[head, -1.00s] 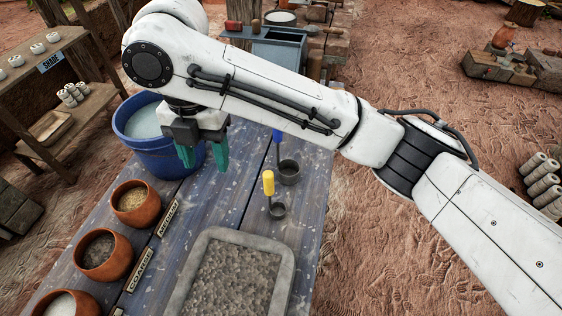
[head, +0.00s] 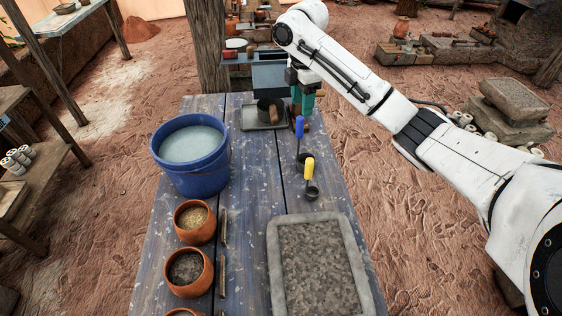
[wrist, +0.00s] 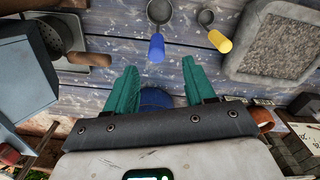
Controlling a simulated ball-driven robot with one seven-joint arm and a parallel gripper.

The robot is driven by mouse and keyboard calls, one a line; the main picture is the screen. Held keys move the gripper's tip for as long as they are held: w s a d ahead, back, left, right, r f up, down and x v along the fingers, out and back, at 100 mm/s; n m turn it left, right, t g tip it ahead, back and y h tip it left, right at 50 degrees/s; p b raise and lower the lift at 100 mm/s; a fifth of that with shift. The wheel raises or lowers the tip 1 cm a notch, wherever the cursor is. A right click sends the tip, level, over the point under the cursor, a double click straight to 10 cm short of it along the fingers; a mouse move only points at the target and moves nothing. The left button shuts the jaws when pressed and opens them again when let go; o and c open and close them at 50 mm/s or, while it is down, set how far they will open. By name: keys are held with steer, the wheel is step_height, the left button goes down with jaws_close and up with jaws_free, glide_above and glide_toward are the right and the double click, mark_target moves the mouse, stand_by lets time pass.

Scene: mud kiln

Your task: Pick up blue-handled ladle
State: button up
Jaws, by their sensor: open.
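The blue-handled ladle (head: 299,128) is on the blue-grey plank table, with its handle raised and its dark cup (head: 303,160) at the base. It also shows in the wrist view (wrist: 157,46), ahead of the fingers. A yellow-handled ladle (head: 309,168) stands just nearer to me, and right of it in the wrist view (wrist: 220,40). My gripper (head: 302,100) has teal fingers and is beyond the blue handle in the head view. In the wrist view my gripper (wrist: 154,85) is open, with nothing between its fingers.
A blue bucket (head: 191,155) of pale liquid and several clay bowls (head: 195,222) line the table's left side. A grey-framed tray (head: 272,262) fills the near right. Bare table (head: 250,185) lies between.

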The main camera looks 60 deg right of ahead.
mark_target(301, 129)
step_height(301, 129, down, 5)
steer(key=shift+a+b, duration=0.1)
steer(key=shift+b, duration=0.75)
steer(key=shift+d+f+p, duration=0.2)
steer(key=shift+f+p, duration=0.05)
steer(key=shift+f, duration=1.15)
steer(key=shift+d+f+p, duration=0.2)
steer(key=shift+f, duration=1.2)
steer(key=shift+w, duration=0.1)
jaws_close()
